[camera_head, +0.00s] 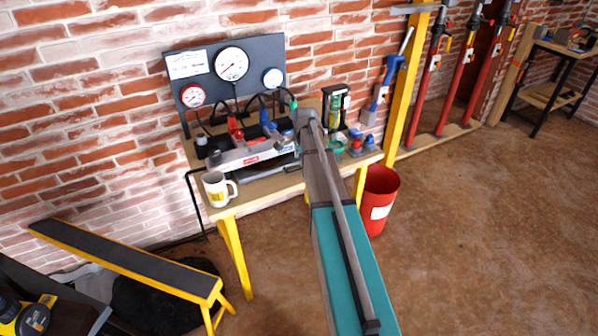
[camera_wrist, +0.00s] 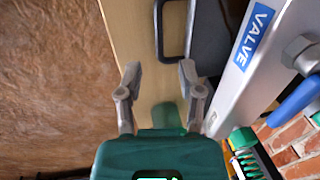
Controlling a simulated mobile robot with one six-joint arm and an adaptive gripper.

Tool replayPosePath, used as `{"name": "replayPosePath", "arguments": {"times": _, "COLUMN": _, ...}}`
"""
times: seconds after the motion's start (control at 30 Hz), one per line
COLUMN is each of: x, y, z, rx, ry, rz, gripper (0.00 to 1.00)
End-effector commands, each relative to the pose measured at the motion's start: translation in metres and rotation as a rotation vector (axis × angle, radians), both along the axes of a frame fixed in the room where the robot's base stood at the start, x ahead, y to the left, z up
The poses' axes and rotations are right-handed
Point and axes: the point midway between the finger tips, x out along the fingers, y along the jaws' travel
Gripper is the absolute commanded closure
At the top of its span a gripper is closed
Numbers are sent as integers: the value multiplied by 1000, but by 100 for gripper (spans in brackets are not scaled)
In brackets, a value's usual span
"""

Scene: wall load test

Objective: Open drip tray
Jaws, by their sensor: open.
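The drip tray seems to be the dark grey part (camera_wrist: 210,38) under the silver valve body (camera_wrist: 262,50) in the wrist view. A dark loop handle (camera_wrist: 161,30) stands out from it over the wooden bench top (camera_wrist: 128,32). My gripper (camera_wrist: 160,74) is open and empty over the bench, its two grey fingers spread. The handle lies just beyond the fingertips, with its loop nearer the right finger; I see no contact. In the head view, my arm reaches over the bench and hides most of the gripper and part of the valve unit (camera_head: 240,160).
A white mug (camera_head: 215,188) stands at the bench's left front corner. A gauge panel (camera_head: 262,55) rises behind the valve unit. A red bin (camera_head: 381,200) stands on the floor right of the bench, and a yellow-legged step (camera_head: 130,262) is at left.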

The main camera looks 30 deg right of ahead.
Motion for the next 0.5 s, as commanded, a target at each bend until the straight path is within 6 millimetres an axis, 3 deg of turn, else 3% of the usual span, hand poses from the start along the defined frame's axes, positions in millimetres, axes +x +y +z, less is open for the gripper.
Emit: {"name": "replayPosePath", "arguments": {"times": 0.5, "x": 7, "y": 0, "z": -41, "rx": 0, "ry": 0, "rz": 0, "gripper": 52}}
